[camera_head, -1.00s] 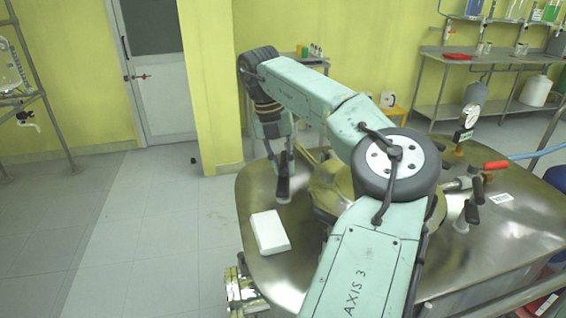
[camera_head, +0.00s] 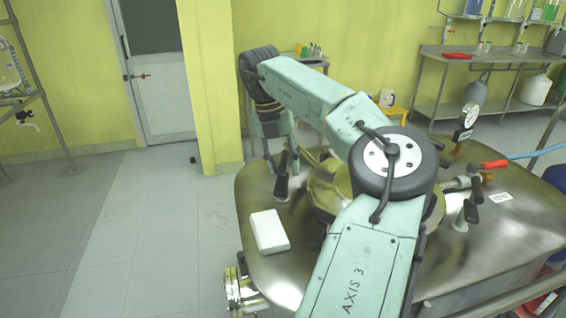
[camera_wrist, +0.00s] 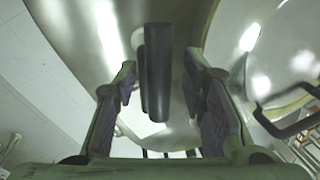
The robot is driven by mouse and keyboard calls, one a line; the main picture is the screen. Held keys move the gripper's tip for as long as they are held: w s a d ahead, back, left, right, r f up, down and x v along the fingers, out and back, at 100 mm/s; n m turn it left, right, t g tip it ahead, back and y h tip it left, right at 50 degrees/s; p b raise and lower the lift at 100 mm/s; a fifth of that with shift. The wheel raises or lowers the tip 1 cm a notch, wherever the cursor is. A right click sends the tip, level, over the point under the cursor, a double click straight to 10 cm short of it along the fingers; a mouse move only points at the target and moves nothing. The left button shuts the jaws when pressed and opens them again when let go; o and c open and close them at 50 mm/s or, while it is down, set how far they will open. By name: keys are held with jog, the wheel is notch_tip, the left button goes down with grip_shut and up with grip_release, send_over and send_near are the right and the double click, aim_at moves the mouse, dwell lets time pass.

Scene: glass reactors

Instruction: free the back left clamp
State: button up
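The back left clamp (camera_head: 282,180) has black handles and stands on the far left part of the steel vessel top. In the wrist view its black handle (camera_wrist: 157,70) lies between the two fingers in the picture, with a gap on each side. My gripper (camera_wrist: 160,90) is open and not touching the handle there. In the head view my gripper (camera_head: 267,155) hangs just behind and left of the clamp, its fingers partly hidden. Whether the handle is deep between the fingers cannot be told.
A white block (camera_head: 269,231) lies on the vessel top (camera_head: 275,274) in front of the clamp. My forearm covers much of the round lid (camera_head: 325,190). More black-handled clamps, a gauge (camera_head: 474,92) and a red-handled valve (camera_head: 495,164) stand on the right.

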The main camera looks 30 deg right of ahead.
notch_tip(320, 180, up, 12)
jog(key=w+a, duration=0.1)
jog(key=a, duration=0.1)
jog(key=shift+w, duration=0.25)
jog(key=shift+f, duration=0.15)
dwell(0.5)
